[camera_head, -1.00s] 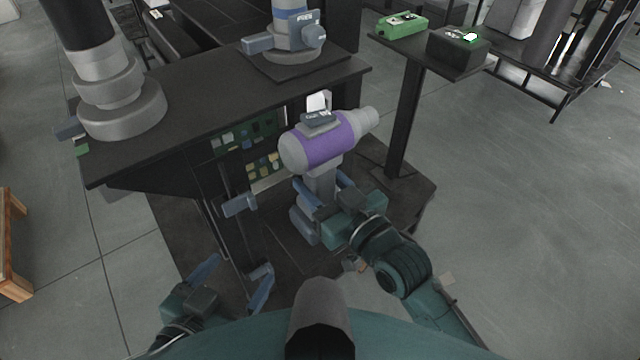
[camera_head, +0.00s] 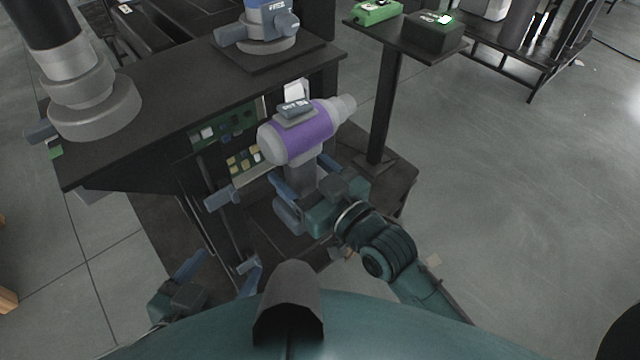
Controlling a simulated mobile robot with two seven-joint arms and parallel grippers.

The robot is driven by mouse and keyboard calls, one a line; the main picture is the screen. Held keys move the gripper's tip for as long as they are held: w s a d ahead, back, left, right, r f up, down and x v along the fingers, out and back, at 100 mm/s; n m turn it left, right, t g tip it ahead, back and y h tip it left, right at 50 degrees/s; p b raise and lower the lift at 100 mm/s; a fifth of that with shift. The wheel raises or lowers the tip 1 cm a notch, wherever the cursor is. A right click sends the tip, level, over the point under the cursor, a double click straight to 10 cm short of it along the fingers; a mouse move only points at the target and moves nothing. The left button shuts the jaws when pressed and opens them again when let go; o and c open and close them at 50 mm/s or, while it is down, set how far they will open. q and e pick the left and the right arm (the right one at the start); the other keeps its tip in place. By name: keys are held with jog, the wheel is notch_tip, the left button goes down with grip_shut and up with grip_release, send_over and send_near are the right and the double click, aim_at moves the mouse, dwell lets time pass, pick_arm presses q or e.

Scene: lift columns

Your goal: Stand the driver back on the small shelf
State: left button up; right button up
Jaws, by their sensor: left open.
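The driver (camera_head: 302,138) has a purple and light-grey body, a grey handle and a grey chuck pointing right. It is roughly upright in front of the dark bench. My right gripper (camera_head: 306,176) is around its handle, with a blue finger on each side, and appears shut on it. The gripper partly hides the handle. A small dark shelf (camera_head: 388,36) on a post stands beyond and to the right of the driver. My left gripper (camera_head: 219,272) is open and empty at the lower left, apart from the driver.
The shelf bears a green box (camera_head: 376,12) and a black box (camera_head: 432,30), with little bare room around them. The dark bench (camera_head: 165,95) carries a large grey cylinder (camera_head: 95,105) and a blue-grey device (camera_head: 268,25). Open floor (camera_head: 520,190) lies right.

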jog(key=s+d+f+m+h, duration=0.1)
jog(key=s+d+f+h, duration=0.1)
jog(key=s+d, duration=0.4)
jog(key=s+d+f+m+g+h+p, duration=0.1)
jog(key=s+d+f+m+h, duration=0.1)
jog(key=s+d+h, duration=0.2)
jog(key=s+d, duration=0.3)
jog(key=s, duration=0.1)
jog(key=shift+s+d+f+m, duration=0.2)
jog(key=shift+f+m, duration=0.1)
